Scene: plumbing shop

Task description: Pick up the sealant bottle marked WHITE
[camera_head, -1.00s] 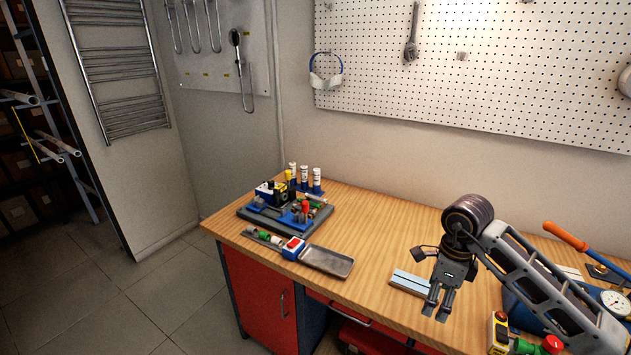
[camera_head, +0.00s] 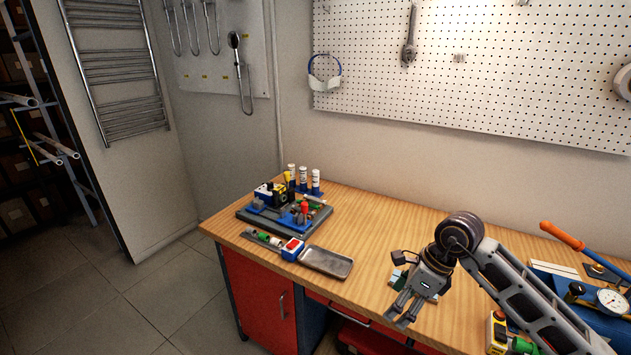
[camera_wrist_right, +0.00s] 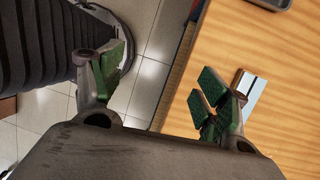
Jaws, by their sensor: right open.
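Several small bottles stand at the back left of the workbench. Three white ones are in a row: a left one (camera_head: 292,171), a middle one (camera_head: 303,175) and a right one (camera_head: 316,180). Their labels are too small to read, so I cannot tell which is marked WHITE. My right gripper (camera_head: 401,311) is open and empty over the bench's front edge, well to the right of and nearer than the bottles. In the right wrist view, its green-padded fingers (camera_wrist_right: 160,88) are wide apart with nothing between them. My left gripper is not in view.
A grey tray with blue fixtures (camera_head: 318,222) lies in front of the bottles, with a shallow metal tray (camera_head: 327,262) nearer. A pale block (camera_wrist_right: 251,93) lies close to my right gripper. A pressure gauge (camera_head: 612,302) is at right. The bench middle is clear.

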